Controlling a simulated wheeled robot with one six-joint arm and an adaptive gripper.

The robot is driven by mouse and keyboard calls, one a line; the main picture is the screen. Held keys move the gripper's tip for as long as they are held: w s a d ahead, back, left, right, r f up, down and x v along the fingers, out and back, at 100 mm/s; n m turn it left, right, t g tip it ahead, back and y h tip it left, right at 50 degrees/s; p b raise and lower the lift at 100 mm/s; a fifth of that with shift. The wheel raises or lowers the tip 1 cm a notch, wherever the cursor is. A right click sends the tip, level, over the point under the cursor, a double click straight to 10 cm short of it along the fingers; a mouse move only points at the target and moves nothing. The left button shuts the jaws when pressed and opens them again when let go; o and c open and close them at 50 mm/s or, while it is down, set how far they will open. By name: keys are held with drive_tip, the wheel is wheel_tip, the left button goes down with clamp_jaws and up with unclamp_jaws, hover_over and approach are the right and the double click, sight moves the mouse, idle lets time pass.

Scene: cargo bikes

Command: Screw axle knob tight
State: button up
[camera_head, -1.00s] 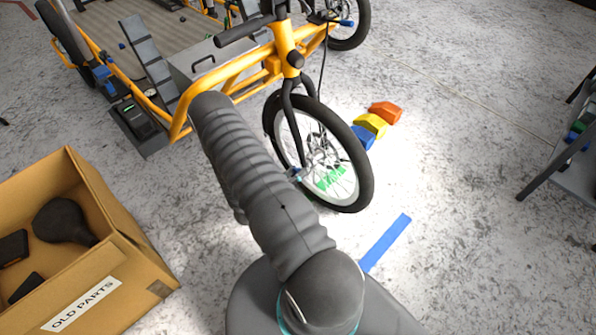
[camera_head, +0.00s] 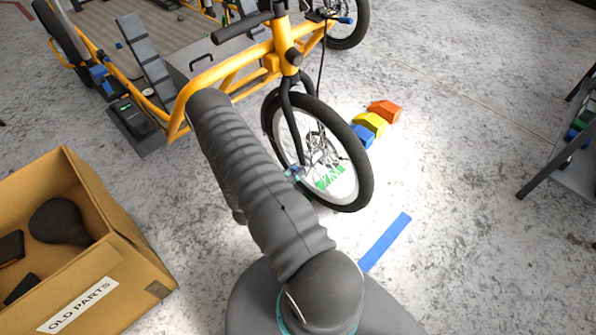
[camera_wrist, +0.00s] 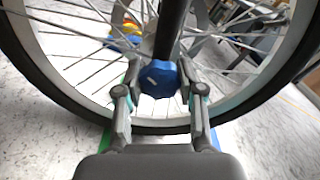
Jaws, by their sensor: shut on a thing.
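The blue axle knob (camera_wrist: 157,79) sits at the wheel hub, at the lower end of the dark fork leg, in the wrist view. My gripper (camera_wrist: 159,88) is shut on the knob, with one finger on each side of it. The front wheel (camera_head: 318,155) of the yellow cargo bike stands upright in the head view, held in the black fork (camera_head: 290,110). In that view my gripper (camera_head: 294,174) shows only as a small part beside the hub, and my arm covers some of the area. The knob's thread is hidden.
Orange, yellow and blue blocks (camera_head: 370,125) lie on the floor behind the wheel. A cardboard box (camera_head: 125,262) marked OLD PARTS stands at the lower left. A grey cart (camera_head: 575,150) is at the right edge. The floor right of the wheel is mostly clear.

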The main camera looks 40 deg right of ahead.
drive_tip(key=m+b, duration=0.2)
drive_tip(key=m, duration=0.2)
drive_tip(key=shift+w+f+b, duration=0.1)
drive_tip(key=shift+f+b, duration=0.1)
drive_tip(key=shift+b, duration=0.2)
drive_tip(key=shift+r+m+b, duration=0.15)
drive_tip(key=shift+m+b, duration=1.2)
drive_tip(key=shift+m, duration=1.05)
drive_tip(key=o, duration=1.2)
drive_tip(key=shift+d, duration=0.1)
drive_tip(key=shift+c, duration=0.2)
drive_tip(key=s+a, duration=0.1)
drive_tip(key=a, duration=1.1)
